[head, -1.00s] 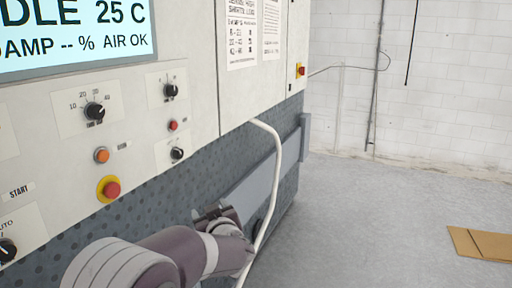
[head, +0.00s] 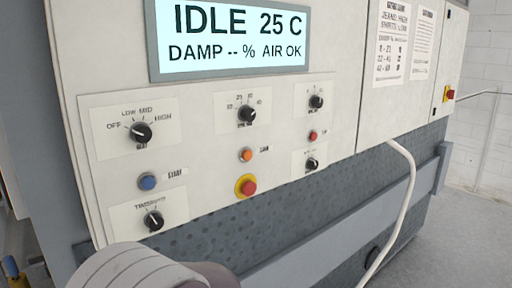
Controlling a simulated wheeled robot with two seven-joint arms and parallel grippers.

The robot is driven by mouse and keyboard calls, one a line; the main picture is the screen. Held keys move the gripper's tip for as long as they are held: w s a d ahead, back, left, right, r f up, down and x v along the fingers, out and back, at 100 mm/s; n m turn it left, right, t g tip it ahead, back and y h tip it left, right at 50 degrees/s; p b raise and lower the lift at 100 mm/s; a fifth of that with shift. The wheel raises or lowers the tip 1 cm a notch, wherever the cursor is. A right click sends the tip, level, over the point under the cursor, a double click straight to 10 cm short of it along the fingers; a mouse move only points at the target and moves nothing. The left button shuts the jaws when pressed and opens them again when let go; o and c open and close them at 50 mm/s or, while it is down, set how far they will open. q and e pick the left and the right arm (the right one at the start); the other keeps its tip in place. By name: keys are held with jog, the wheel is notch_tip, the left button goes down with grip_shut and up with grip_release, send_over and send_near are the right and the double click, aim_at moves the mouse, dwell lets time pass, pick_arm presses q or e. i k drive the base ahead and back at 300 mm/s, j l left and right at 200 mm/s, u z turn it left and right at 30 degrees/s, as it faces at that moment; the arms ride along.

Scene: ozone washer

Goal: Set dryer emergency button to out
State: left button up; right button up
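A red mushroom-shaped emergency button (head: 248,187) on a round yellow base sits low on the dryer's control panel (head: 210,185), near the middle of the head view. I cannot tell from this angle whether it is pressed in or out. A second red button on a yellow plate (head: 448,94) is on the machine's far right side. One of my arms shows at the bottom edge, below the panel and apart from the emergency button. Neither gripper is in view.
A display (head: 235,38) reads IDLE 25 C, AIR OK. Around the emergency button are an orange button (head: 246,155), a small red button (head: 313,135), a blue START button (head: 147,182) and several black knobs. A white hose (head: 403,190) hangs at the right. Floor lies beyond it.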

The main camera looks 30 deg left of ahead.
aim_at(249, 188)
jog(key=u, duration=1.3)
